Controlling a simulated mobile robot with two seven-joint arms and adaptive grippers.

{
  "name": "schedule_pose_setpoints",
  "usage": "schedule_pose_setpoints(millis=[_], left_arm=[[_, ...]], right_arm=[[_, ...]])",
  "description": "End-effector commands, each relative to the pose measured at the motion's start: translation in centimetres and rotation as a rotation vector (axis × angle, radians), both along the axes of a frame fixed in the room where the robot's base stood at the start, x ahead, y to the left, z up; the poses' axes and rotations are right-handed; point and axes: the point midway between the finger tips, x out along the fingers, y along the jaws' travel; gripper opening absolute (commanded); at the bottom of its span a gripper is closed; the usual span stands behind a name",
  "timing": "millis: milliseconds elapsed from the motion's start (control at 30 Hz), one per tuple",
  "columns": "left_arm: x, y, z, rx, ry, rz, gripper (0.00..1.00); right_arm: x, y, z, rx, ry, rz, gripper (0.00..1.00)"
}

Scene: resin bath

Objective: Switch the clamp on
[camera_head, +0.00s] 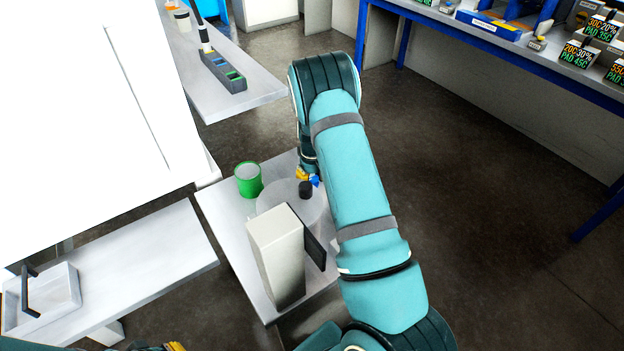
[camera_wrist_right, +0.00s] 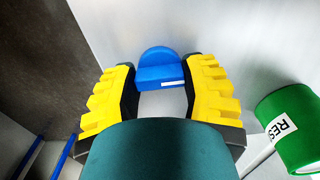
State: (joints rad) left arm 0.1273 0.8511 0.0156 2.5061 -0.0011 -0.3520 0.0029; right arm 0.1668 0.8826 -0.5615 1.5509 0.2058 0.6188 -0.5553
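A blue part with a rounded top and a pale strip, possibly the clamp's switch (camera_wrist_right: 160,66), lies between the fingertips of my right gripper (camera_wrist_right: 160,82) in the right wrist view. The yellow-padded fingers are spread wide on either side of it; whether they touch it is unclear. In the head view the right gripper (camera_head: 303,174) is small and mostly hidden by my arm. The blue part (camera_head: 315,181) shows beside it, near a black cylinder (camera_head: 305,190). Only a yellow bit of my left gripper (camera_head: 176,347) shows at the bottom edge.
A green labelled can (camera_head: 248,180) stands left of the gripper; it also shows in the right wrist view (camera_wrist_right: 291,130). A tall pale box (camera_head: 276,252) with a dark panel stands in front. A translucent round piece (camera_head: 272,201) lies between them on the small table (camera_head: 226,214).

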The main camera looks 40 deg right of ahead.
Motion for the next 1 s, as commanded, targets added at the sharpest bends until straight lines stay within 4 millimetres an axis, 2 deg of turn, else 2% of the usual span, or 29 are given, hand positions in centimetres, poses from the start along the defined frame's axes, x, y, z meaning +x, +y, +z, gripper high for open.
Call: schedule_pose_setpoints(millis=[467,1000], left_arm=[[0.0,0.0,0.2,0.000,0.001,0.000,0.00],[-0.2,0.0,1.0,-0.001,0.005,-0.001,0.00]], right_arm=[[0.0,0.0,0.0,0.000,0.001,-0.078,0.09],[-0.1,0.1,0.0,0.002,0.003,-0.537,0.09]])
